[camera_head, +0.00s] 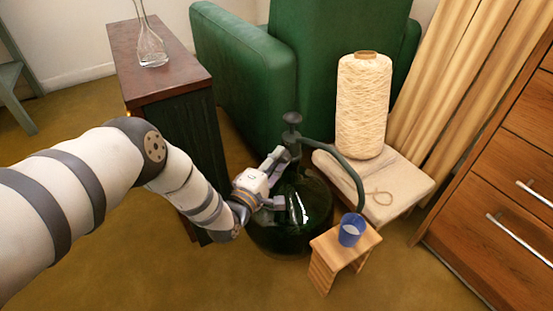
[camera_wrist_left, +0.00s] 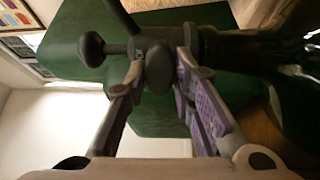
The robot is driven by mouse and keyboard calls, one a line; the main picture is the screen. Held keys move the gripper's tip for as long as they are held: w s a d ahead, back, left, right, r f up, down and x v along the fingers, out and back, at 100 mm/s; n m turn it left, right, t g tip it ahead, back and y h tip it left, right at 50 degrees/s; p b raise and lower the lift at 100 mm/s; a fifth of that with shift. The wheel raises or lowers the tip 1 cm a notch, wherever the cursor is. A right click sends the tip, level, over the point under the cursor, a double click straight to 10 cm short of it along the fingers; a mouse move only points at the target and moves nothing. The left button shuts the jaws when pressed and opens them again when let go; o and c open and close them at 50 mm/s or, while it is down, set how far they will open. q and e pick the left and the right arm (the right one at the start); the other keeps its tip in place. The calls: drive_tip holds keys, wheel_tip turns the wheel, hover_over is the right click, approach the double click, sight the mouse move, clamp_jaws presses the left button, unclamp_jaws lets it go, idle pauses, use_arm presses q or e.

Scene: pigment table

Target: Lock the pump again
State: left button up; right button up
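The pump stands on a dark green glass vessel (camera_head: 305,212) on the floor, with a dark knob on a stem (camera_head: 291,119) upright on top and a hose (camera_head: 345,170) curving right. My left gripper (camera_head: 279,180) is at the pump's neck, coming from the left. Its fingers look spread. In the left wrist view, a small rounded dark part of the pump (camera_wrist_left: 158,68) lies between the fingertips (camera_wrist_left: 160,75); I cannot tell whether they touch it. The pump knob (camera_wrist_left: 91,49) shows left of them. My right gripper is out of view.
A blue cup (camera_head: 351,230) stands on a small wooden stool (camera_head: 325,262) at the hose's end. A yarn cone (camera_head: 363,105) stands on a pale low table (camera_head: 405,185) behind. A dark cabinet (camera_head: 190,130) with a glass flask (camera_head: 150,48) is left; a green armchair (camera_head: 240,65) is behind.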

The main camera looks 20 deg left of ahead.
use_arm(q)
drive_tip(key=o, duration=0.3)
drive_tip(key=s+a, duration=0.1)
drive_tip(key=s, duration=1.1)
drive_tip(key=shift+a, duration=0.3)
